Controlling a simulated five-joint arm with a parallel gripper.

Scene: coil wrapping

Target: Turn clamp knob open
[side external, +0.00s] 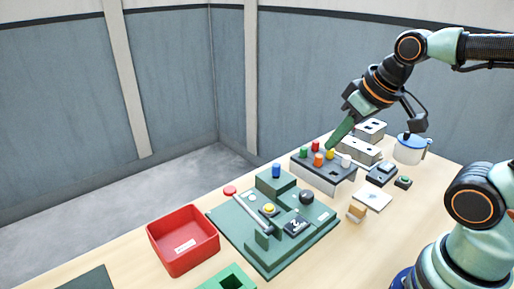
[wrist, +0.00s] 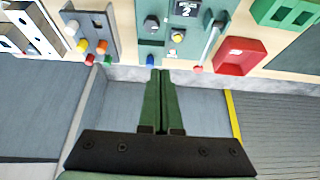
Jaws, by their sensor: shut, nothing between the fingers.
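The green wrapping fixture (side external: 270,255) lies on the table. It carries a dark round knob (side external: 306,196) at its right, a blue knob (side external: 276,170) on a raised block, a yellow button (side external: 269,208) and a lever (side external: 249,210) with a red ball end. Which knob is the clamp knob is not marked clearly. In the wrist view the dark knob (wrist: 151,24) and blue knob (wrist: 150,60) show at the top. My gripper (side external: 330,147) has its green fingers together and empty, apart from the fixture, appearing above the peg block. The fingers also show in the wrist view (wrist: 160,73).
A peg block (side external: 325,182) with several coloured pegs stands behind the fixture, by grey blocks (side external: 358,150) and a blue-lidded cup (side external: 408,151). A red bin (side external: 183,241) is at the left. A small orange-topped block (side external: 357,211) sits right of the fixture.

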